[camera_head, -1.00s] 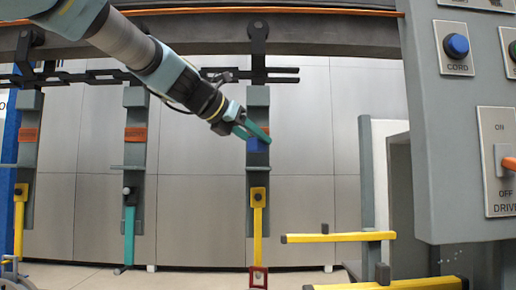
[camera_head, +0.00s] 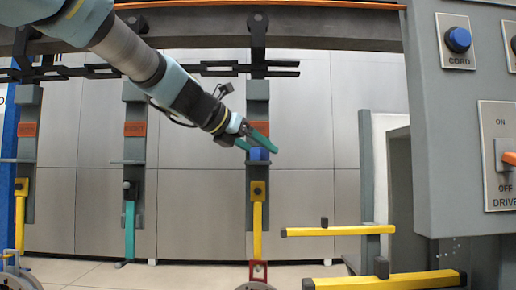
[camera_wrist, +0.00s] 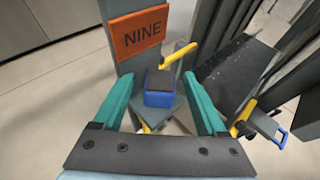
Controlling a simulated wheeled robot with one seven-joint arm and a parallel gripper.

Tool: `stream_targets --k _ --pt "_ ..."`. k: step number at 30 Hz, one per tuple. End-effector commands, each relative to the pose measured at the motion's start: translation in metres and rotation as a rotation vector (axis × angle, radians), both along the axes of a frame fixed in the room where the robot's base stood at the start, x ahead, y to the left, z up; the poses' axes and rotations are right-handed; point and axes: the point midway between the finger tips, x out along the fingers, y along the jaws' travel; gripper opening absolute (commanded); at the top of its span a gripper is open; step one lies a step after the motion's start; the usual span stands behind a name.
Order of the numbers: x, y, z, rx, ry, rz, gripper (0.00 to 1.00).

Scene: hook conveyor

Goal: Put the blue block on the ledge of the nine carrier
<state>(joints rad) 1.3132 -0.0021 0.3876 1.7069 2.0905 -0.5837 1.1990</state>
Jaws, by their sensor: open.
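The blue block (camera_head: 259,154) sits on the small grey ledge (camera_head: 249,162) of the right-hand carrier in the head view. In the wrist view the blue block (camera_wrist: 160,92), dark on top, rests on the ledge (camera_wrist: 180,106) below an orange plate (camera_wrist: 140,32) reading NINE. My gripper (camera_head: 258,146) is open around the block. In the wrist view its teal fingers (camera_wrist: 156,84) stand one on each side of the block, with gaps visible. In the head view the fingers partly cover the nine carrier's orange plate.
The carrier marked EIGHT (camera_head: 134,129) hangs to the left, with another at the far left. Yellow bars (camera_head: 330,231) stick out at the lower right. A grey control panel (camera_head: 450,150) with a CORD button and DRIVE switch fills the right side.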

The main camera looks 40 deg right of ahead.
Motion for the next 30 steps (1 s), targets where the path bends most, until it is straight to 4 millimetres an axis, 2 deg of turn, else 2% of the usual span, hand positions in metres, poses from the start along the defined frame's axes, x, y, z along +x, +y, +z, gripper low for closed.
stream_targets --k 8,11,21,25,30 --pt "0.000 0.005 0.004 -0.002 0.001 0.000 0.74" --pt "-0.001 0.018 0.008 -0.003 0.000 0.000 0.74" --pt "-0.007 0.082 0.034 -0.003 -0.002 0.001 0.74" --pt "-0.010 0.099 0.042 -0.002 -0.002 0.001 0.74" --pt "-0.011 0.109 0.046 0.000 0.001 0.000 0.74"
